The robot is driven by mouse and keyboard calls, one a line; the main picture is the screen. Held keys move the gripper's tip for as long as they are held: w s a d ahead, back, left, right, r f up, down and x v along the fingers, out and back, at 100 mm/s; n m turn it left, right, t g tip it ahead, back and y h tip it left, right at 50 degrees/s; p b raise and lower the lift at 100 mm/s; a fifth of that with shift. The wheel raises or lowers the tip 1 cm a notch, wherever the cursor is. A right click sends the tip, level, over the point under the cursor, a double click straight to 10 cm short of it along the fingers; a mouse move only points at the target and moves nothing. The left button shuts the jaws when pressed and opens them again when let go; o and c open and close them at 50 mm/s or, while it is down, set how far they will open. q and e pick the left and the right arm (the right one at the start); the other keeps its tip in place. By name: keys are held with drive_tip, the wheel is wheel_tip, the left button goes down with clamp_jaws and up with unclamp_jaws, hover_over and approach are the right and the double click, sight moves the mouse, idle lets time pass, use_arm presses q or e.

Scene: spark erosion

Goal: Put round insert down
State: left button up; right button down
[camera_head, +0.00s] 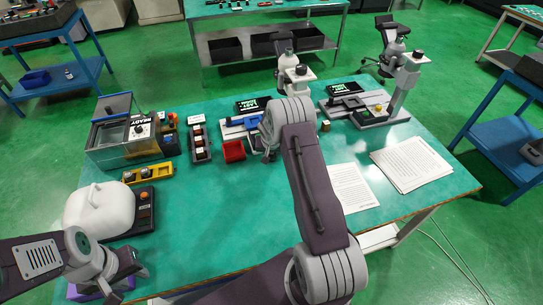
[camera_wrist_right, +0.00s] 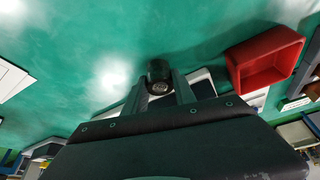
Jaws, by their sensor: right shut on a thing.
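My right gripper (camera_wrist_right: 160,90) is shut on the round insert (camera_wrist_right: 158,70), a small dark cylinder with a grey patterned end, held between the two fingertips in the right wrist view. The green table top lies behind it; I cannot tell whether the insert touches a surface. In the head view my right forearm and wrist cover the gripper and the insert, near the microscope stations at the back of the table. My left gripper (camera_head: 126,272) is at the lower left, above a purple object (camera_head: 88,293); its finger opening is unclear.
A red bin (camera_head: 233,151) stands close left of my right wrist, also in the wrist view (camera_wrist_right: 238,68). Papers (camera_head: 411,164) lie right. The table's middle is clear.

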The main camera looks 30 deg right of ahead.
wheel_tip(320, 180, up, 3)
drive_tip(key=shift+r, duration=0.15)
drive_tip(key=s+d+r, duration=0.5)
drive_tip(key=s+r, duration=0.1)
drive_tip(key=s, duration=0.4)
drive_tip(key=shift+s+r, duration=0.25)
drive_tip(key=shift+r, duration=0.1)
